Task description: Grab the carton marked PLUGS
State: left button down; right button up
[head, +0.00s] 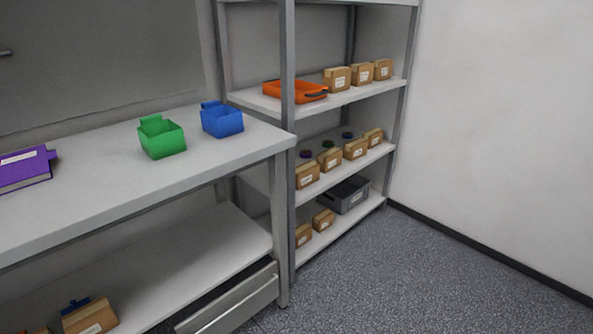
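Several small brown cartons with white labels stand on the shelving unit; the print is too small to read, so I cannot tell which is marked PLUGS. On the upper shelf are a left carton (337,79), a middle carton (362,74) and a right carton (383,69). The middle shelf holds a row of cartons (330,159). The bottom shelf has two cartons, one of them here (323,220). Another carton (90,317) lies under the bench at lower left. Neither of my grippers is in view.
An orange tray (295,91) sits on the upper shelf and a grey crate (345,195) on the bottom shelf. Green (162,138) and blue (222,120) bins and a purple box (25,169) are on the workbench (110,190). The floor (420,270) at right is clear.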

aim_at(308, 173)
jog(key=i+l+u, duration=0.1)
jog(key=i+u, duration=0.2)
jog(key=u, duration=0.15)
jog(key=i+l+u, duration=0.2)
jog(key=u, duration=0.2)
jog(key=i+l, duration=0.05)
